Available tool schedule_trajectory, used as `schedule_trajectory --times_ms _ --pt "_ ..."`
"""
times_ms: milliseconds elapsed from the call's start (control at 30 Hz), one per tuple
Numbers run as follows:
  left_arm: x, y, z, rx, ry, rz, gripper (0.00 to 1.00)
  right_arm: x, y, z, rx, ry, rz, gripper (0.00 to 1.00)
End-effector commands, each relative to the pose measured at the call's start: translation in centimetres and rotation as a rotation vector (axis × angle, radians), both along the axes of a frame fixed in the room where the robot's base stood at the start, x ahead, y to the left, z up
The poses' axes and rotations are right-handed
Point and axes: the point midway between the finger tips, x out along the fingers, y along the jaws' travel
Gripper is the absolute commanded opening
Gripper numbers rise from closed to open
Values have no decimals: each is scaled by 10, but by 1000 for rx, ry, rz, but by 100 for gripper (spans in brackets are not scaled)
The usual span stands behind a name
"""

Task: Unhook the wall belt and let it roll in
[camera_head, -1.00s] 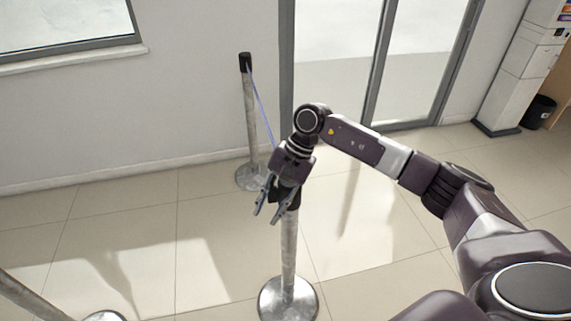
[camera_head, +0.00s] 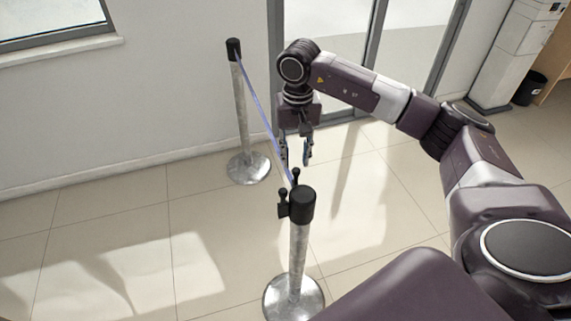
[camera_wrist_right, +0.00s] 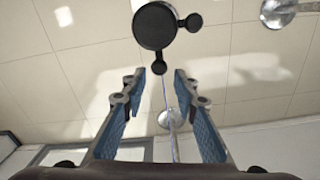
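A thin blue-purple belt (camera_head: 262,107) stretches from the black-topped far post (camera_head: 240,105) by the wall to the black head of the near post (camera_head: 301,203). The near head has small dark knobs and also shows at the top of the wrist view (camera_wrist_right: 155,25). My right gripper (camera_head: 295,160) points down just beyond the near post's head, toward the wall. Its fingers are spread and hold nothing. In the wrist view the belt (camera_wrist_right: 171,140) passes between the open fingers (camera_wrist_right: 159,78), apart from both pads. My left gripper is out of view.
Glass doors (camera_head: 410,50) stand behind my right arm, and a window (camera_head: 50,20) is at upper left. A black bin (camera_head: 530,88) stands at far right. Another post base (camera_wrist_right: 280,12) shows in the wrist view. The tiled floor left of the posts is clear.

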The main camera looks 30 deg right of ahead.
Motion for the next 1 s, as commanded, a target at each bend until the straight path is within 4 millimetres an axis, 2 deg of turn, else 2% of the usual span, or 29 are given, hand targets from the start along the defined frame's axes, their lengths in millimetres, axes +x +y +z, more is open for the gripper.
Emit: schedule_trajectory --times_ms 167,500,633,900,1000 --pt "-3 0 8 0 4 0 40 -1 0 -15 1 6 -1 27" --pt "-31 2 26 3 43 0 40 -1 1 -66 2 4 -1 27" --pt "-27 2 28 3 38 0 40 -1 1 -75 2 1 0 27" --pt "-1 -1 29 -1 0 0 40 -1 0 -78 1 0 0 27" --pt "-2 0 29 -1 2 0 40 -1 0 -78 1 0 0 17"
